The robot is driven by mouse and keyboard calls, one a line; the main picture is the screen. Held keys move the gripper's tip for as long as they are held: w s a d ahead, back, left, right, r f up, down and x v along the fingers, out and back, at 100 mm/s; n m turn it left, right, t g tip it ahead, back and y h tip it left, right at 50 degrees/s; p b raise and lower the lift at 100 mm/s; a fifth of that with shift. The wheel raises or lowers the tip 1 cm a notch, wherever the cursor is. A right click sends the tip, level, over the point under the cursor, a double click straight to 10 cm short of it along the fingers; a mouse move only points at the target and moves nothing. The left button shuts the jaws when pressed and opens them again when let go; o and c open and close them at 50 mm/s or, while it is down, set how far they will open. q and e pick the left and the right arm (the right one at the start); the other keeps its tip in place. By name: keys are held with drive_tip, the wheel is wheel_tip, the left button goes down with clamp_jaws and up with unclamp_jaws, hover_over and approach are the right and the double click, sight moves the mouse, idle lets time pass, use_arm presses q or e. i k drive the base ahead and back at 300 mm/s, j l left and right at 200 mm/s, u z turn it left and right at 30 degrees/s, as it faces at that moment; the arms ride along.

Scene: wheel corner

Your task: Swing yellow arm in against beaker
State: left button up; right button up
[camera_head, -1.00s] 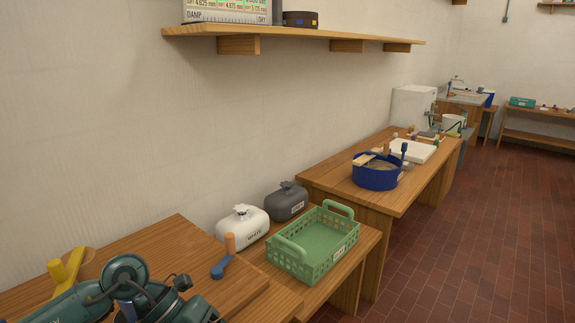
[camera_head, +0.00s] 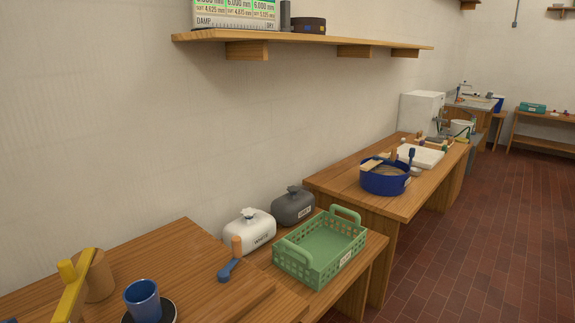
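The yellow arm (camera_head: 74,292) shows at the lower left of the head view, beside a tan cylindrical piece (camera_head: 99,277). A blue beaker (camera_head: 143,300) stands upright on a dark round disc (camera_head: 168,311) at the bottom, to the right of the yellow arm. A clear gap shows between the yellow arm and the beaker. The lower end of the yellow arm is cut off by the picture's edge. Neither of my grippers is in view.
A blue tool with a wooden handle (camera_head: 231,263) lies on the wooden bench (camera_head: 195,255). White (camera_head: 249,231) and grey (camera_head: 292,206) containers and a green basket (camera_head: 325,250) stand to the right. A shelf (camera_head: 300,41) runs above along the wall.

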sight(70, 307)
drive_tip(key=u, duration=1.4)
